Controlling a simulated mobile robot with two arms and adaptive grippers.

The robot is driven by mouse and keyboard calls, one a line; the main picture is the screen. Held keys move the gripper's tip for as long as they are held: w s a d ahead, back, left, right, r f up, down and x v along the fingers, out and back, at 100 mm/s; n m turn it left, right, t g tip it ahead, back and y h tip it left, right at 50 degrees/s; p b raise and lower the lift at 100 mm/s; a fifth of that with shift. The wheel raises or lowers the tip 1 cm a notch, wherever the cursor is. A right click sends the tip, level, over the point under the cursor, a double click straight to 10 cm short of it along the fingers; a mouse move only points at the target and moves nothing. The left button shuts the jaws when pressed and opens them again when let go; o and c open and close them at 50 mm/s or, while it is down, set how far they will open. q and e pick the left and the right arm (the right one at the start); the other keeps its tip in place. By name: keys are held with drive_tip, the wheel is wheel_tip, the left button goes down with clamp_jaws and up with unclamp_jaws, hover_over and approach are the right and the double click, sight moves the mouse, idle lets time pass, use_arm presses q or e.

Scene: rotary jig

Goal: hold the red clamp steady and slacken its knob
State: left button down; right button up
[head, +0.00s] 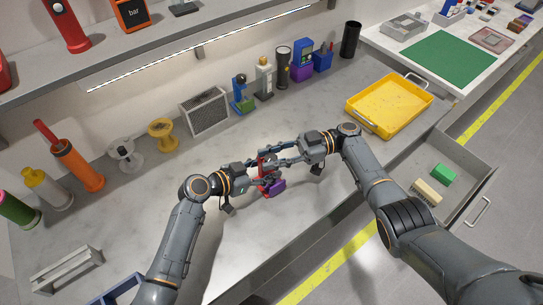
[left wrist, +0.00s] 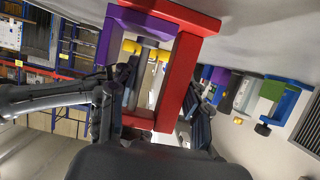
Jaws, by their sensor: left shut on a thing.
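The red clamp (head: 264,162) is above the bench in the middle of the head view, partly hidden by both grippers. In the left wrist view it is a red frame (left wrist: 179,78) with a purple part (left wrist: 108,42) at its left and yellow pieces (left wrist: 131,47) inside. My left gripper (head: 267,177) comes from the left and is shut on the clamp. My right gripper (head: 268,159) comes from the right, its fingers apart at the clamp's far side. I cannot make out the knob or whether the right fingers touch it.
A yellow tray (head: 389,105) is at the right of the bench. An open drawer (head: 456,205) with green and cream blocks juts out at the front right. A grey vent box (head: 205,111) and several tools line the back.

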drive_tip(key=o, duration=0.4)
drive_tip(key=shift+o, duration=0.2)
drive_tip(key=v, duration=0.7)
drive_tip(key=shift+d, duration=0.25)
drive_tip(key=shift+w, duration=0.1)
